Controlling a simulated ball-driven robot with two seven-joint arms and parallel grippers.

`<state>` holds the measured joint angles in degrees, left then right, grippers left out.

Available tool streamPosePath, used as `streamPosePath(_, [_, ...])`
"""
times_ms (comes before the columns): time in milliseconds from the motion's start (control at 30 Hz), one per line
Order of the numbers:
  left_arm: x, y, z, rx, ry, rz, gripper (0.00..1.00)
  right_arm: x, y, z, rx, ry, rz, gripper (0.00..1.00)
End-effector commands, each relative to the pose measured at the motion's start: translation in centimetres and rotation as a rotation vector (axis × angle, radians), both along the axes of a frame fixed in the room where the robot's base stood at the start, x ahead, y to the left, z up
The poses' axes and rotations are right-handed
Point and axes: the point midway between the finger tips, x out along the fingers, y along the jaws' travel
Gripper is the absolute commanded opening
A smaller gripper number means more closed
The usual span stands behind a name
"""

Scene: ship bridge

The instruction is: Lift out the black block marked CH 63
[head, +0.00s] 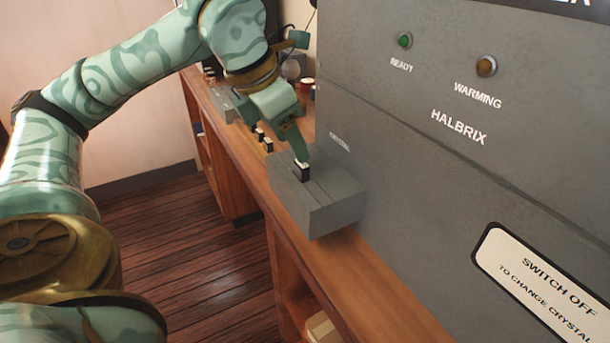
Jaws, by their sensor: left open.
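A small black block (303,174) with a pale top stands upright in the top of a grey box (335,212), which sits against the large grey cabinet. Its marking is too small to read. My left gripper (299,153) reaches down from above, with a green finger right at the block's top. The jaws are open. The far finger is mostly hidden, and I cannot tell whether the fingers touch the block. My right gripper is not in view.
The wooden counter (375,292) is narrow, with open shelves below. The grey HALBRIX cabinet (420,190) rises close on the right, with a green READY lamp (404,40) and an amber WARMING lamp (486,66).

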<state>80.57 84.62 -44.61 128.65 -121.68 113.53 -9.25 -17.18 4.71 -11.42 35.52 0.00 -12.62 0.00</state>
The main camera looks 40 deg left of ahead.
Motion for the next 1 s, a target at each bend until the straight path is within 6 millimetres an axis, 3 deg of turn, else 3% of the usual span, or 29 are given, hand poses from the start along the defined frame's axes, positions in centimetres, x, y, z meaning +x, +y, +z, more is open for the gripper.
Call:
streamPosePath(300, [1.2, -0.8, -4.6, 0.0, 0.004, -0.002, 0.55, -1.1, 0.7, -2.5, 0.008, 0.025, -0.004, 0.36])
streamPosePath(567, [1.4, -0.9, -4.8, -0.001, 0.0, 0.0, 0.55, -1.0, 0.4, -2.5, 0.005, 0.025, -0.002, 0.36])
streamPosePath(733, [1.4, -0.9, -4.8, -0.001, 0.0, 0.0, 0.1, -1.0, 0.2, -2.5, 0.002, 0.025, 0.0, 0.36])
streamPosePath(1000, [1.4, -0.9, -4.8, -0.001, 0.0, 0.0, 0.07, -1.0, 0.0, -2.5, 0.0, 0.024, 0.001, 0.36])
